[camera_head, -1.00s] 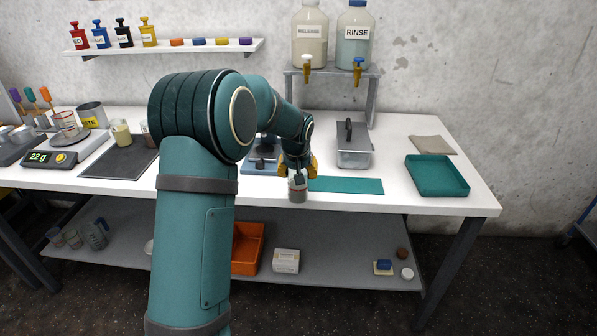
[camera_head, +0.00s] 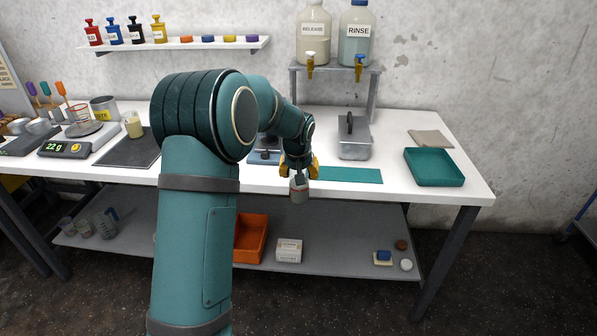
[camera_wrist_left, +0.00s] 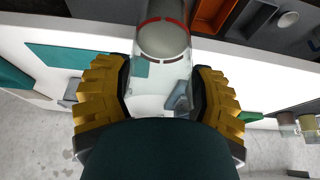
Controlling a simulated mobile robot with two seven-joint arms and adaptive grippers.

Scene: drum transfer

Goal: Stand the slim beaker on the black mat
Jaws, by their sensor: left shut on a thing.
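My left gripper (camera_head: 301,172) is shut on the slim beaker (camera_head: 299,193), a clear glass with a red band and grey contents. It holds the beaker in front of the table's front edge, with the floor and lower shelf behind it. In the left wrist view the beaker (camera_wrist_left: 163,45) sits between the two yellow-padded fingers of my left gripper (camera_wrist_left: 160,92). The black mat (camera_head: 118,157) lies on the table to the left, partly hidden by my arm. A beaker with pale yellow contents (camera_head: 134,126) stands on its back part. My right gripper is not in view.
A scale (camera_head: 68,149) stands left of the mat. A blue device (camera_head: 265,151), a teal mat (camera_head: 347,175), a grey metal box (camera_head: 354,148) and a teal tray (camera_head: 435,168) are on the table. An orange bin (camera_head: 250,238) is on the lower shelf. The mat's front half is clear.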

